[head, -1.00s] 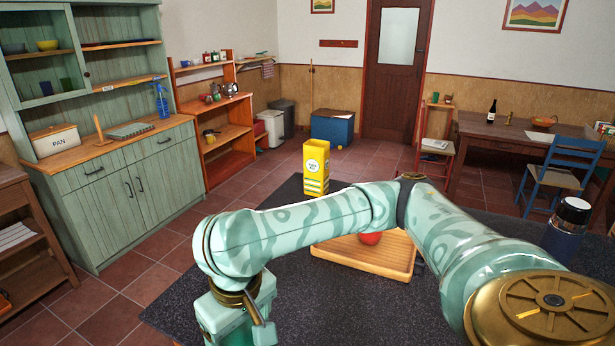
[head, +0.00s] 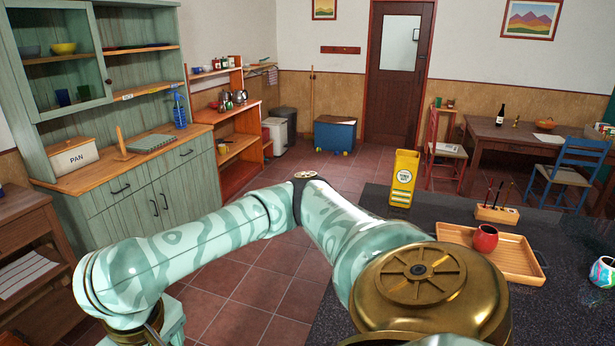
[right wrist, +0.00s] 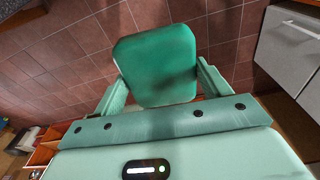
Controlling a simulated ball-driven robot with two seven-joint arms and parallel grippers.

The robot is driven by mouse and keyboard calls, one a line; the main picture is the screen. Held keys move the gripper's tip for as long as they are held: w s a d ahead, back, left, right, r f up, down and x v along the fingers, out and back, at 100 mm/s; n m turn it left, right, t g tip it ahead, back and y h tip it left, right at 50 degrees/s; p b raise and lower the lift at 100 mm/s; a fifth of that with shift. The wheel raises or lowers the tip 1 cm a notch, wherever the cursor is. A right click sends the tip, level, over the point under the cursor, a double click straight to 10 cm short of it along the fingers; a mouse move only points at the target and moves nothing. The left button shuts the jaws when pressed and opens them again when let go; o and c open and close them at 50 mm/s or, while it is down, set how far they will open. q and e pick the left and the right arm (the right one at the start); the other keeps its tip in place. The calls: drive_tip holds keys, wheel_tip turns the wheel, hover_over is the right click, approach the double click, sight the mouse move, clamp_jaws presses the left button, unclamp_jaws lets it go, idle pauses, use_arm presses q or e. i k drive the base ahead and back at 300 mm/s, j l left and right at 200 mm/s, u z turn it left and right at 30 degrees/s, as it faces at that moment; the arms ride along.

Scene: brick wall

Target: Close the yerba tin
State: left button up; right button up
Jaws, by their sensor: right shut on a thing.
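The yerba tin (head: 404,180) is a tall yellow box with a pale round label. It stands upright on the dark counter, and its top looks open. My right gripper (right wrist: 156,75) is shut on a green, rounded-square piece that looks like a lid (right wrist: 156,62), held between its two fingers over the tiled floor. In the head view a green arm of mine reaches left, well away from the tin, and its gripper is below the frame. My left gripper is not in view.
On the dark counter (head: 400,222), right of the tin, are a brush holder (head: 497,214), a wooden tray (head: 515,259) with a red cup (head: 485,238), and a painted cup (head: 603,273). A green cabinet (head: 140,200) stands left. Tiled floor (head: 275,275) lies open between.

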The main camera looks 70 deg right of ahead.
sight(406, 163)
drive_tip(key=i+z, duration=0.25)
drive_tip(key=i, duration=0.25)
drive_tip(key=i+j+z, duration=0.1)
drive_tip(key=i+z, duration=0.15)
drive_tip(key=i, duration=0.2)
drive_tip(key=i+j+z, duration=0.3)
drive_tip(key=i, duration=0.15)
drive_tip(key=i+l+z, duration=0.1)
drive_tip(key=z, duration=0.3)
drive_tip(key=i+z, duration=0.25)
drive_tip(key=z, duration=0.2)
drive_tip(key=i+z, duration=0.2)
drive_tip(key=z, duration=0.2)
drive_tip(key=i+z, duration=0.2)
drive_tip(key=z, duration=0.2)
drive_tip(key=i+j+z, duration=0.1)
drive_tip(key=z, duration=0.35)
drive_tip(key=i+j+z, duration=0.2)
drive_tip(key=z, duration=0.2)
drive_tip(key=i+z, duration=0.25)
drive_tip(key=z, duration=0.25)
drive_tip(key=i+j+z, duration=0.15)
drive_tip(key=z, duration=0.35)
drive_tip(key=i+j+z, duration=0.2)
drive_tip(key=z, duration=0.3)
drive_tip(key=i+j+z, duration=0.2)
drive_tip(key=z, duration=0.3)
